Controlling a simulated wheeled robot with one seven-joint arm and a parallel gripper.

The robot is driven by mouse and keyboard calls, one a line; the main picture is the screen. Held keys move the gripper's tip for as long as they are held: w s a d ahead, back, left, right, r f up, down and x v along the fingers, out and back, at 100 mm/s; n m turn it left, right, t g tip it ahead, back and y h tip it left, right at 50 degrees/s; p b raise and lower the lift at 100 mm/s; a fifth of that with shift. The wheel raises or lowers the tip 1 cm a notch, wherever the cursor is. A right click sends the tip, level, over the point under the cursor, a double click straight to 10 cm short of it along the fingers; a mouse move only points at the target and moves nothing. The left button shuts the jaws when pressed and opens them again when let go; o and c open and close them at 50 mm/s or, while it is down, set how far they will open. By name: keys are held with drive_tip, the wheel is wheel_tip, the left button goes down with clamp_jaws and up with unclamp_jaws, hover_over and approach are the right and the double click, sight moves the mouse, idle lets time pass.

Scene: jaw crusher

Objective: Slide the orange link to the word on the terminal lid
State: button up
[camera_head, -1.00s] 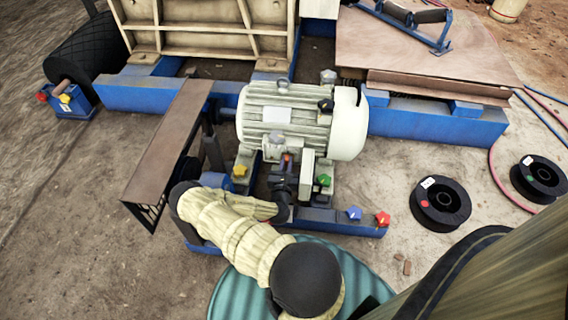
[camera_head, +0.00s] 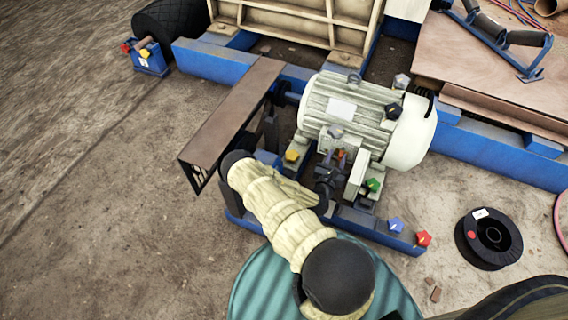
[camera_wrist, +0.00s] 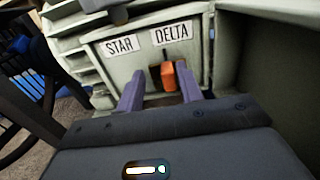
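In the wrist view the motor's pale terminal box front (camera_wrist: 108,72) carries two white labels, STAR (camera_wrist: 121,46) on the left and DELTA (camera_wrist: 172,34) on the right. The orange link (camera_wrist: 169,76) stands out from the front below DELTA, beside a dark strip. My gripper (camera_wrist: 160,86) is open, its two purple-grey fingers pointing at the box front. The link lies between the fingers in the picture, nearer the right one, with a gap on the left. Contact cannot be told. In the head view my gripper is small and dark beside the terminal box (camera_head: 357,182).
The ribbed motor (camera_head: 350,108) stands on a blue frame, with several coloured star knobs around it. A brown belt guard (camera_head: 230,115) is left of my arm. A black spool (camera_head: 489,238) lies on the ground at right. The ground at left is open.

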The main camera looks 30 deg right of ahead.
drive_tip(key=v, duration=1.7)
drive_tip(key=w+a+r+m+g+y+p, duration=0.3)
drive_tip(key=w+a+r+m+g+y, duration=0.4)
drive_tip(key=a+r+m, duration=0.5)
drive_tip(key=shift+w+a+r+m+y, duration=0.4)
drive_tip(key=shift+w+r+m+y, duration=0.5)
drive_tip(key=shift+m, duration=2.3)
